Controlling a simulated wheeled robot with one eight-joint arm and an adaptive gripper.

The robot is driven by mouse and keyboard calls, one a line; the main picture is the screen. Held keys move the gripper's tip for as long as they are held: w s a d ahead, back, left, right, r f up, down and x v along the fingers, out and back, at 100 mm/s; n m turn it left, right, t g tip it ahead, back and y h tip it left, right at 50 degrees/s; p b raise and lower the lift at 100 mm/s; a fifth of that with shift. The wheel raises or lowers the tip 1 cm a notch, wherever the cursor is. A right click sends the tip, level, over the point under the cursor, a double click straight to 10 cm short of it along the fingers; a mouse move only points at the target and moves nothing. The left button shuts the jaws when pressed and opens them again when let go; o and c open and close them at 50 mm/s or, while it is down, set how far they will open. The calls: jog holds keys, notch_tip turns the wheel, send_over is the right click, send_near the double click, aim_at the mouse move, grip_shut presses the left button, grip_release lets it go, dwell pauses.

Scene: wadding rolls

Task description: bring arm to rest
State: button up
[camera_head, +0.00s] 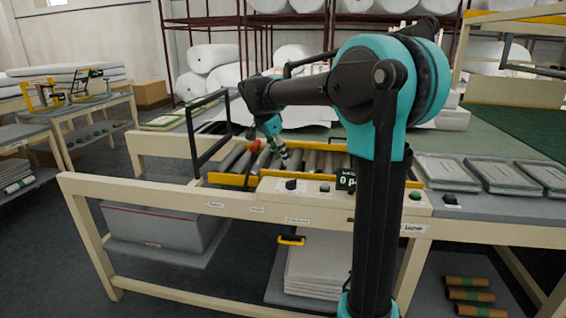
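My arm rises in front of the workbench (150,195) and reaches left over it, bent at a black elbow joint. Its end hangs down over the bench's roller section (310,162). My gripper (284,155) is small and dark at the end of the teal wrist, just above or at the rollers. Its fingers are too small to tell whether they are open or shut. No held object can be made out.
A black frame (194,140) stands left of the rollers. A control panel (300,190) lines the front edge. Grey trays (493,174) lie at right. White wadding rolls (212,57) fill racks behind. Floor is clear at the left.

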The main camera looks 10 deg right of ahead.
jog(key=shift+r, duration=0.1)
jog(key=s+d+f+n+y, duration=0.1)
jog(key=s+f+n, duration=0.3)
jog(key=s+f, duration=0.4)
jog(key=s+d+f+n+t+y, duration=0.1)
jog(key=s+d+f+n, duration=0.3)
jog(key=s+f, duration=0.4)
jog(key=s+d+f+n+t+y, duration=0.1)
jog(key=s+d+f+n, duration=0.2)
jog(key=s+f, duration=0.6)
jog(key=s, duration=0.3)
jog(key=shift+s+d+n+y, duration=0.2)
jog(key=shift+s+n+y, duration=0.1)
jog(key=shift+n+y, duration=0.1)
